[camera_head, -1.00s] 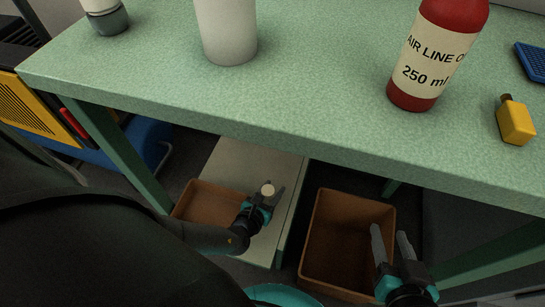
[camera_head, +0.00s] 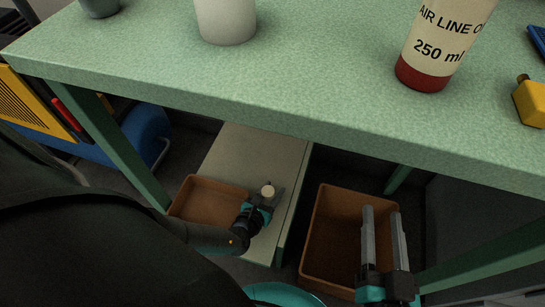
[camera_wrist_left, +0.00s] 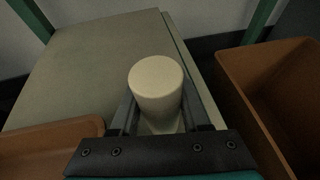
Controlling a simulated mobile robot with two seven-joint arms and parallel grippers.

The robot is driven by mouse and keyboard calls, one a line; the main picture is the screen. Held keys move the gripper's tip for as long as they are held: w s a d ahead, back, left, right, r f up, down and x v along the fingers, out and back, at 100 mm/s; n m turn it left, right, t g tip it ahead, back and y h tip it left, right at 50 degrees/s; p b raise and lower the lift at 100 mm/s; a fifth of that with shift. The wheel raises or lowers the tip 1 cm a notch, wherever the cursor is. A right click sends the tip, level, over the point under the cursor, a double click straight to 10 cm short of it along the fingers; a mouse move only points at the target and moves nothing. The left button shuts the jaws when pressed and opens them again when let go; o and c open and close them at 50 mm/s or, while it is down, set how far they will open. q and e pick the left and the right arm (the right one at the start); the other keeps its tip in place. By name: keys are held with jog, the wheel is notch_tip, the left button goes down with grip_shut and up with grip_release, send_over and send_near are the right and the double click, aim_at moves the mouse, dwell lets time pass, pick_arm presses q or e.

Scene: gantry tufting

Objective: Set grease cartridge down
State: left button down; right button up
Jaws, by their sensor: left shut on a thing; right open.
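The grease cartridge (camera_head: 268,191) is a pale cream cylinder, seen mostly from its top end. It also shows in the left wrist view (camera_wrist_left: 156,82), standing about upright between the fingers. My left gripper (camera_head: 262,200) is shut on it, over the pale shelf (camera_head: 258,150) below the green table. The left wrist view shows the shelf's bare surface (camera_wrist_left: 85,70) beyond the cartridge. I cannot tell whether the cartridge's lower end touches the shelf; the gripper hides it. My right gripper (camera_head: 382,235) is open and empty, over the right brown bin.
A brown tray (camera_head: 190,213) lies on the shelf left of the left gripper. A deeper brown bin (camera_head: 318,225) stands right of the shelf.

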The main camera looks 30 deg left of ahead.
pick_arm(q)
jog(key=shift+f, duration=0.15)
jog(key=shift+c, duration=1.9)
grip_release()
